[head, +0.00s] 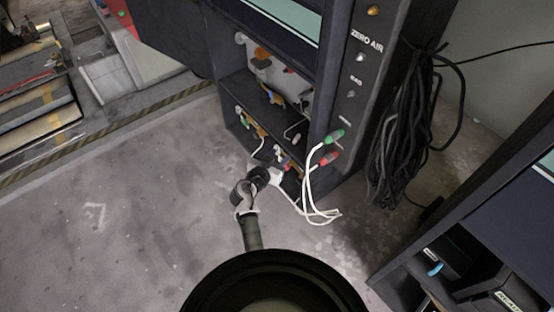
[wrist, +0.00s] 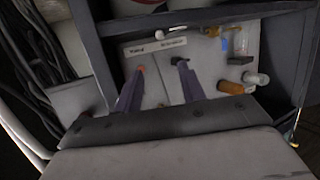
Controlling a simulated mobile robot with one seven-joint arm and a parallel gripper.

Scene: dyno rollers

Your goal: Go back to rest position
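My gripper (wrist: 160,68) is open in the wrist view, its two dark fingers apart with nothing held between them. The fingers point at a light grey labelled panel (wrist: 155,88) inside a dark cabinet. A small red spot shows at the left fingertip and a dark fitting at the right one; I cannot tell whether they touch. In the head view my arm reaches up from the bottom to the lower opening of the dark cabinet (head: 229,84). The fingertips are hard to make out there.
White cables (head: 312,195) with green (head: 334,136) and red (head: 330,158) plugs hang beside my wrist. Black cables (head: 398,150) hang on the cabinet's right side. Amber fittings (wrist: 237,88) stick out right of my fingers. Another cabinet (head: 480,200) stands at right. Floor (head: 110,215) at left is clear.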

